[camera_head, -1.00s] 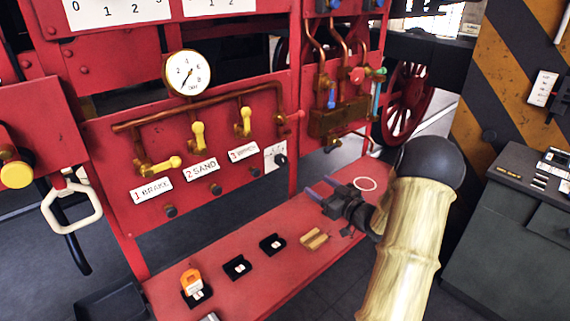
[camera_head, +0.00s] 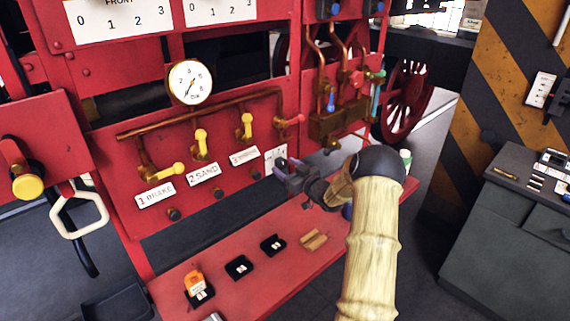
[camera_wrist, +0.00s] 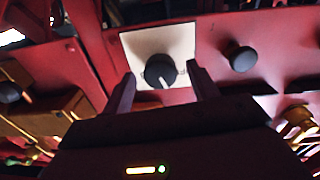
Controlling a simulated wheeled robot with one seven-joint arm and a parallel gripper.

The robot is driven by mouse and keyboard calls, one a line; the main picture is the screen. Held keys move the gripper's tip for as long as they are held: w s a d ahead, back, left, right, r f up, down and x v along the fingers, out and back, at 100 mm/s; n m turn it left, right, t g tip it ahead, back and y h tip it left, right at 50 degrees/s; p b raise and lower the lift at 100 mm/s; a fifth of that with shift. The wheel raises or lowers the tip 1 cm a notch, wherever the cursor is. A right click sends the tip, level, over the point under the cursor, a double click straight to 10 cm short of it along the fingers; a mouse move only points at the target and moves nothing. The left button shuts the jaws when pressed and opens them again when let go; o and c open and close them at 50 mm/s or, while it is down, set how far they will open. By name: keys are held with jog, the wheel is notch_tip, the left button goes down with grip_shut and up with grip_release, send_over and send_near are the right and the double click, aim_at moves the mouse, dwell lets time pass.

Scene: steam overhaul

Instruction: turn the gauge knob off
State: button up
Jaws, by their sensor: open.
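A round black knob (camera_wrist: 160,70) with a white pointer mark sits on a white plate (camera_wrist: 143,44) on the red panel. In the wrist view the mark points downward and slightly right; that view may be turned. In the head view the plate (camera_head: 270,160) shows right of the third label, and my gripper hides the knob. My gripper (camera_head: 285,167) is open and empty in front of the plate. In the wrist view its fingers lie on either side of the knob; I cannot tell whether they touch it. A round white pressure gauge (camera_head: 190,82) stands above the pipes.
Yellow valve handles (camera_head: 201,141) and labels (camera_head: 203,174) line the panel to the left. A red-handled valve (camera_head: 291,121) sits just above my gripper. The red shelf (camera_head: 285,282) below holds black holders (camera_head: 239,267) and a wooden block (camera_head: 313,240).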

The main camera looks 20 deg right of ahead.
jog(key=shift+w+a, duration=0.15)
jog(key=shift+w, duration=0.45)
jog(key=c, duration=1)
